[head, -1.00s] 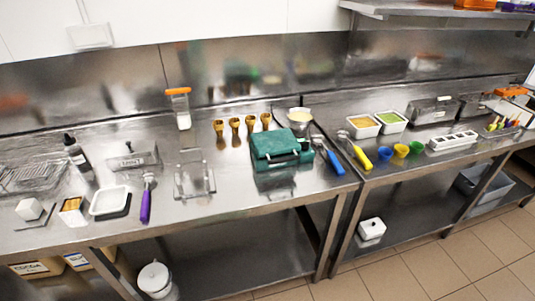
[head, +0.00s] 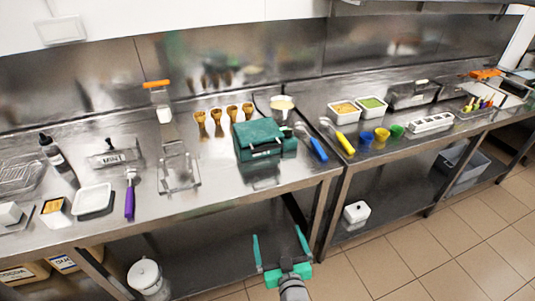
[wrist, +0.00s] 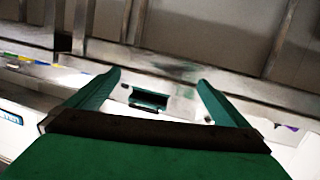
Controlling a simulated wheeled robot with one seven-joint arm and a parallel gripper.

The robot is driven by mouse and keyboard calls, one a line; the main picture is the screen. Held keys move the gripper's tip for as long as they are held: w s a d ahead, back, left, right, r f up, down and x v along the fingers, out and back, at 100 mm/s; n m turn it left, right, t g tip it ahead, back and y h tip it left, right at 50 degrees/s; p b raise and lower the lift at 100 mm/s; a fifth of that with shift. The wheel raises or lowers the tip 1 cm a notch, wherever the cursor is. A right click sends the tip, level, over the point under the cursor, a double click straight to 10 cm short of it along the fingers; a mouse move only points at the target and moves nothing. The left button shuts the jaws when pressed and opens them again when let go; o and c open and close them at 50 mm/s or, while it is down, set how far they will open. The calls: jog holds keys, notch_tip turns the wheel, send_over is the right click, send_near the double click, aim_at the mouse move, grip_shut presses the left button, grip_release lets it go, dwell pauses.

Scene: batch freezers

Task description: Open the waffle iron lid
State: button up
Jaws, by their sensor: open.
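The waffle iron (head: 259,137) is a green box-shaped appliance with a dark front handle. It sits on the steel counter with its lid down. In the wrist view a small green and dark shape (wrist: 148,98), which looks like the waffle iron, shows far off between the fingers. My gripper (head: 281,238) has green fingers spread wide apart with nothing between them. In the head view it is below and in front of the counter edge, apart from the waffle iron. It also fills the lower part of the wrist view (wrist: 160,92).
Waffle cones (head: 225,120) and a cream-coloured bowl (head: 283,104) stand behind the iron. A blue-handled scoop (head: 316,148) lies to its right, a clear stand (head: 179,172) to its left. A white canister (head: 147,276) is on the lower shelf. Tiled floor is free in front.

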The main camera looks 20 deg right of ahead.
jog(key=w+d+r+t+y, duration=0.1)
jog(key=w+d+r, duration=0.2)
jog(key=w+r, duration=0.45)
jog(key=n+t+y, duration=0.1)
jog(key=y, duration=0.1)
send_near(268, 148)
jog(key=w, duration=1)
jog(key=shift+w+a+f, duration=0.2)
jog(key=shift+w+f, duration=0.05)
jog(key=shift+w, duration=0.1)
jog(key=shift+c, duration=0.3)
